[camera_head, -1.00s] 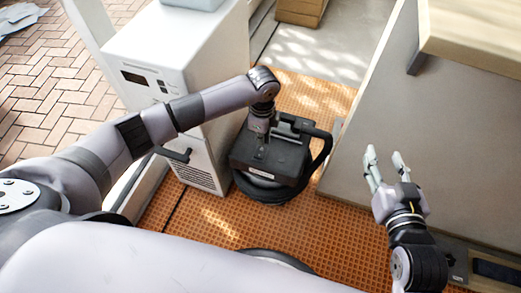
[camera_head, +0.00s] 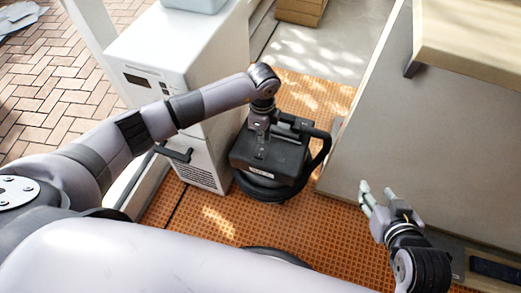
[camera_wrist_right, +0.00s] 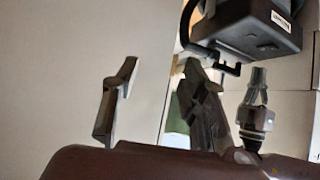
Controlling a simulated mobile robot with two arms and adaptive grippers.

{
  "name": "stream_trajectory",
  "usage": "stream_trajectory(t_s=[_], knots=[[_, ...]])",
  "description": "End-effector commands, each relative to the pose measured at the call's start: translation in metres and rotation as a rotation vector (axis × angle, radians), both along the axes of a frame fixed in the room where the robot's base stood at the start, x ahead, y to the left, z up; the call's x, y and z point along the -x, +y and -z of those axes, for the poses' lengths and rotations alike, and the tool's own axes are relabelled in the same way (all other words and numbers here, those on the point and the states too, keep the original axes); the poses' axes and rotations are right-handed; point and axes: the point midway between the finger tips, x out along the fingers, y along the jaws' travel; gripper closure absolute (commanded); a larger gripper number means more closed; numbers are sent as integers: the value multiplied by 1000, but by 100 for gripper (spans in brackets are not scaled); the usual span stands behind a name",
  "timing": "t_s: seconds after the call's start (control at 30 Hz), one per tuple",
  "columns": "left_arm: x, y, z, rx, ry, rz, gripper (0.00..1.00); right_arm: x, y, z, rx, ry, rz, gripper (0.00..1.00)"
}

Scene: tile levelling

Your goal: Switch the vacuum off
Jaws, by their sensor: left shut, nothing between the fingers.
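The vacuum (camera_head: 285,153) is a black, boxy unit with a rounded base and a dark hose curving round its right side. It stands on the orange grid floor. My left gripper (camera_head: 261,152) points down at its top with the fingers together and nothing between them. I cannot tell whether the fingertips touch the vacuum, and the switch cannot be made out. My right gripper (camera_head: 377,194) is open and empty, to the right of the vacuum and apart from it. In the right wrist view, its fingers stand apart and part of the vacuum (camera_wrist_right: 250,32) shows at top right.
A white cabinet (camera_head: 205,75) with a small display and a dark handle (camera_head: 174,153) stands close on the vacuum's left. A grey panel (camera_head: 400,130) under a wooden top (camera_head: 475,35) stands on the right. Orange floor (camera_head: 290,225) is free in front of the vacuum.

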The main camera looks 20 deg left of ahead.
Motion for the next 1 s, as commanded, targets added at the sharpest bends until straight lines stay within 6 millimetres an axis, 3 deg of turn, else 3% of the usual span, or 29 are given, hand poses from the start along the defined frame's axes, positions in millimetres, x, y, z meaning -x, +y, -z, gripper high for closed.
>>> stream_trajectory(t_s=[1.0], knots=[[0, 0, -17, 0, 0, 0, 100, 68, -24, 38, 80, 371, 29, 60]])
